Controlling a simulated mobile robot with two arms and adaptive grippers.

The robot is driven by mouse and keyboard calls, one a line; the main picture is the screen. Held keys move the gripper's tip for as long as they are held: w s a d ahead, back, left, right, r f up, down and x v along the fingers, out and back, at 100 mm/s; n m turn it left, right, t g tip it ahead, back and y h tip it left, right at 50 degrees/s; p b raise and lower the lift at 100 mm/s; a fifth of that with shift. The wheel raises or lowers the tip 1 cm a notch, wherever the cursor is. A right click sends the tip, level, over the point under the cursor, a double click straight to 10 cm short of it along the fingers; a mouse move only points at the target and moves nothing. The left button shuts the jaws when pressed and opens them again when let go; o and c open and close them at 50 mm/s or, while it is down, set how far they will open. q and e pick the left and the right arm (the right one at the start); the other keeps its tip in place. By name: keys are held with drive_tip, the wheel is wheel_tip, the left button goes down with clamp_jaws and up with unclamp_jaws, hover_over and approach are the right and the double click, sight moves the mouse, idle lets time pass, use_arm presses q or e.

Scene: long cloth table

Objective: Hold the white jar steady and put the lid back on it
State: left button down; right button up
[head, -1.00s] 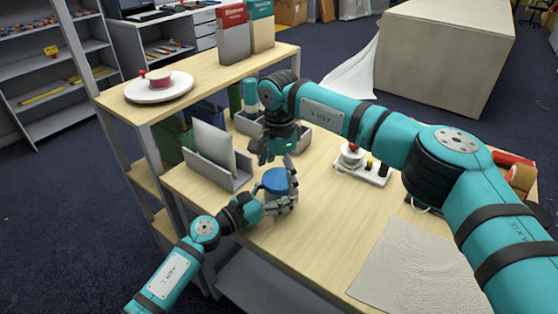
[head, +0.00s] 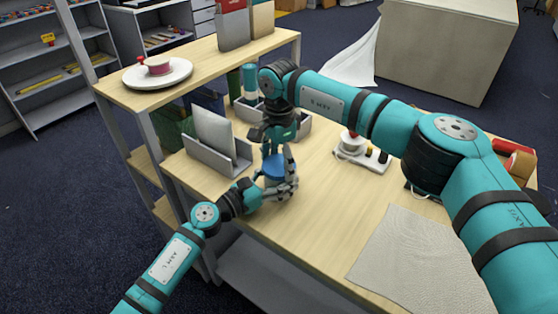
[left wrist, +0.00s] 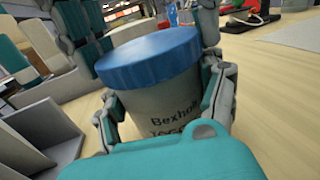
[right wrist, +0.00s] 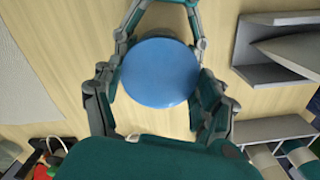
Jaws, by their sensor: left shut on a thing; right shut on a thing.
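The pale jar (left wrist: 165,108) with dark lettering stands upright on the table. My left gripper (head: 284,185) is shut around its sides; its fingers also flank it in the left wrist view (left wrist: 165,105). The blue lid (left wrist: 150,56) sits on top of the jar and looks nearly level, with no clear gap below it. My right gripper (right wrist: 158,82) reaches down from above and is shut on the round blue lid (right wrist: 160,72), with fingers on both sides. In the head view the lid (head: 273,170) is partly hidden by the fingers.
A grey holder (head: 222,158) with an upright panel stands just left of the jar. A grey bin (head: 304,126) is behind. A textured pale cloth (head: 415,262) covers the front right. Table between jar and cloth is clear.

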drive_tip(key=m, duration=0.9)
drive_tip(key=shift+m, duration=0.3)
drive_tip(key=m, duration=0.4)
drive_tip(key=shift+m, duration=0.3)
drive_tip(key=m, duration=0.4)
drive_tip(key=o, duration=1.3)
drive_tip(key=shift+o, duration=0.2)
wheel_tip(320, 180, up, 12)
